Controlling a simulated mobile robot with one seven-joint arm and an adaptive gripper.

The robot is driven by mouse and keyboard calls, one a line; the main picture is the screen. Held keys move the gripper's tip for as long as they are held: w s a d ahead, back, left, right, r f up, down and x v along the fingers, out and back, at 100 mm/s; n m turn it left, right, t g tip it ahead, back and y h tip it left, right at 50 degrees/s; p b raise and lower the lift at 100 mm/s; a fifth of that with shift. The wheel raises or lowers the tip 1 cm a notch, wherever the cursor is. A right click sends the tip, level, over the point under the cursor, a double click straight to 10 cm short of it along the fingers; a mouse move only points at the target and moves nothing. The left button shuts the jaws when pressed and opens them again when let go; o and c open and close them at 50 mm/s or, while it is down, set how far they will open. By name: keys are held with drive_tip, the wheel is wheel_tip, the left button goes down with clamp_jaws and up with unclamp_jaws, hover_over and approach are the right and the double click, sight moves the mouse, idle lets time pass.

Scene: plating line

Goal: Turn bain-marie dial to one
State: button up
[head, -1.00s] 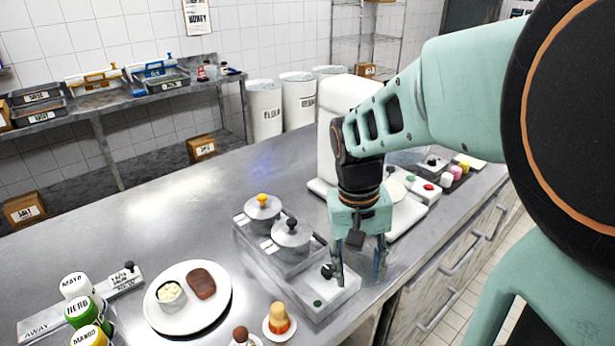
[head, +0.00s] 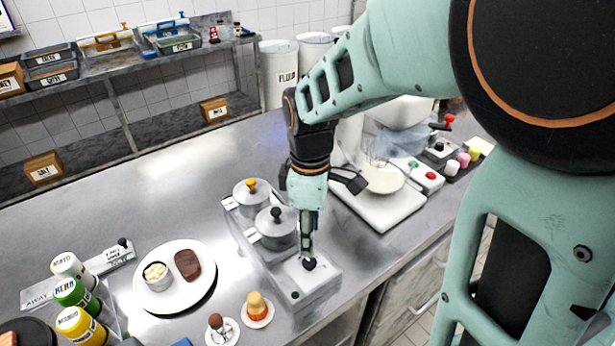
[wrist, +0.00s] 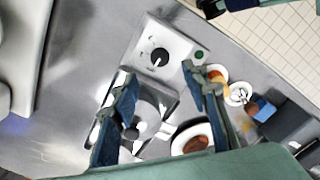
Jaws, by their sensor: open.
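The bain-marie (head: 243,228) is a grey metal unit on the counter with two lidded pots, one with a yellow knob and one with a black knob. Its white front panel (head: 322,277) carries a black dial (head: 309,263) and a green button (head: 295,294). My gripper (head: 306,246) points down just above the dial. In the wrist view, the dial (wrist: 160,57) shows a pale pointer mark; the scale around it is too small to read.
A plate (head: 205,288) with a patty and a small pot, two small dishes and labelled bottles (head: 72,292) stand left of the bain-marie. A white machine with a bowl (head: 383,179) and a box with a red button (head: 431,175) stand right. The counter behind is clear.

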sight(309, 261)
wheel_tip(309, 261, down, 9)
drive_tip(key=shift+r, duration=0.2)
clamp_jaws()
idle(0.4)
drive_tip(key=shift+m, duration=0.3)
drive_tip(key=m+b, duration=0.1)
drive_tip(key=m, duration=0.4)
drive_tip(key=shift+b, duration=0.3)
drive_tip(key=m+b, duration=0.1)
drive_tip(key=m, duration=0.5)
